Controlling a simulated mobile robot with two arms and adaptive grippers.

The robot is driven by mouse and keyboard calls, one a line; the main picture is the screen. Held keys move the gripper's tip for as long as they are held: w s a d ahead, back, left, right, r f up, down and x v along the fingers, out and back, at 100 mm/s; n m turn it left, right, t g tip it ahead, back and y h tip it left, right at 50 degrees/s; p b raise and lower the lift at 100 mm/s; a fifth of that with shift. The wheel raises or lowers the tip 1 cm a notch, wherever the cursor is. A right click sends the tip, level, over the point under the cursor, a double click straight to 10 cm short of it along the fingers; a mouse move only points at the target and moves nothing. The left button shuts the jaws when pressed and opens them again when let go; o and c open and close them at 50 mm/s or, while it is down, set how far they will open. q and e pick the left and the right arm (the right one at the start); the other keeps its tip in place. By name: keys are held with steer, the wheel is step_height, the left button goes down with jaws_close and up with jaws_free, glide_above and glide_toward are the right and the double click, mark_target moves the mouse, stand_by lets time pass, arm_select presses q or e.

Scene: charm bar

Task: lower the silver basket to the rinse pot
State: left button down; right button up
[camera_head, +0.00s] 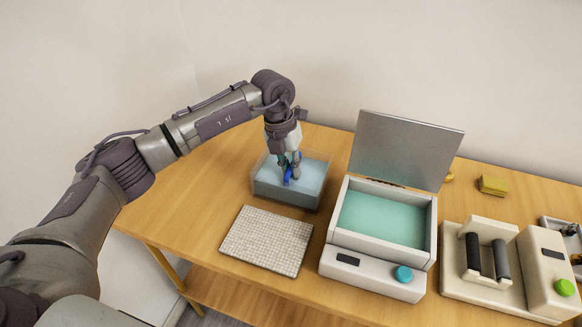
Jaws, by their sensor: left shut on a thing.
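A clear box-shaped pot (263,192) with pale blue liquid, which looks like the rinse pot, stands on the table left of centre. My left gripper (289,178) points down over this pot, with its fingertips inside the rim outline and close to the liquid. It is shut on a small blue piece (287,174). No silver basket shows clearly; I cannot tell whether the blue piece is its handle or whether a basket is under the liquid. My right gripper is not in view.
A white tiled mat (266,240) lies in front of the pot. Right of it stands a white bath unit (371,277) with teal liquid, a raised lid (405,150) and a teal knob. A press-like device (492,265) and a yellow block (493,185) are further right.

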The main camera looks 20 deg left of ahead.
arm_select(q)
steer(key=shift+f, duration=0.15)
steer(key=c, duration=1.1)
jaws_free()
steer(key=r, duration=0.4)
steer(key=a+r, duration=0.1)
steer(key=r, duration=0.2)
steer(key=a+r, duration=0.1)
steer(key=r, duration=0.3)
steer(key=shift+a+r, duration=0.15)
steer(key=shift+r, duration=0.2)
steer(key=shift+r, duration=0.1)
